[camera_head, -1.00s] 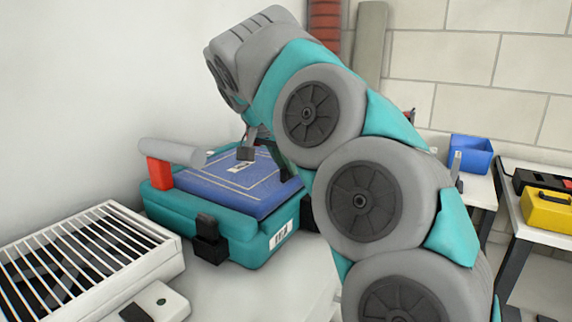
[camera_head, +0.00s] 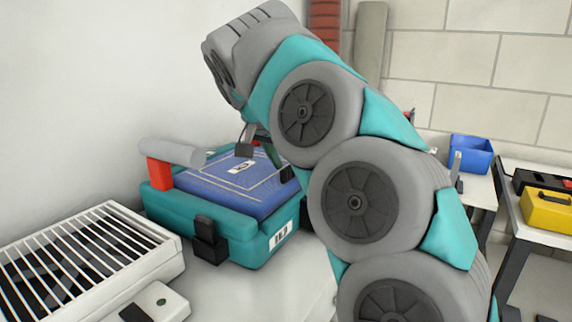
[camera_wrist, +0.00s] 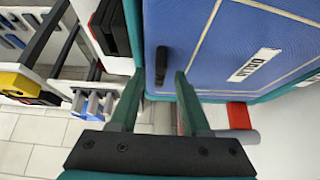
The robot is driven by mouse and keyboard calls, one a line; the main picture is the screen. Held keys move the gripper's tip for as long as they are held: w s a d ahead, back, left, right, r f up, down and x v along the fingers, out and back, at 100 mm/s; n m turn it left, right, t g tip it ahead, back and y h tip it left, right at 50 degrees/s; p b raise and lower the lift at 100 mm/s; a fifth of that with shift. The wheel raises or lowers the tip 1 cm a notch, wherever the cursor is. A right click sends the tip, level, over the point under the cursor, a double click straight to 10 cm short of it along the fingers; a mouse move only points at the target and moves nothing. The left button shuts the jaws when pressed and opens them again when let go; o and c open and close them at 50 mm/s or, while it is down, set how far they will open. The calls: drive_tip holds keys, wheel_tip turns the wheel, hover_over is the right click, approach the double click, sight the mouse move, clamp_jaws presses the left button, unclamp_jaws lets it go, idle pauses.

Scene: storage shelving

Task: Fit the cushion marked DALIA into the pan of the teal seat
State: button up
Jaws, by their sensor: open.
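The teal seat (camera_head: 205,215) stands on a white surface, with a blue cushion (camera_head: 215,188) lying inside its raised rim. The cushion has pale lines and a white label (camera_head: 242,167). In the wrist view the cushion (camera_wrist: 225,50) fills the upper right; its label (camera_wrist: 256,64) is too small to read surely, but does not look like DALIA. A black tab (camera_wrist: 161,66) is on the cushion near its edge. My gripper (camera_wrist: 158,76) is open, its fingers to either side of the tab's line. In the head view my gripper (camera_head: 265,162) is over the cushion's far part; contact cannot be told.
A grey roller (camera_head: 172,152) on a red post rises at the seat's left side. A white slatted rack (camera_head: 100,250) stands front left. A blue bin (camera_head: 470,153) and a yellow case (camera_head: 547,210) are at right. My arm hides the seat's right side.

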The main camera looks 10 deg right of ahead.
drive_tip(key=p+v, duration=0.1)
drive_tip(key=v, duration=1)
drive_tip(key=shift+r, duration=0.2)
drive_tip(key=shift+s, duration=0.1)
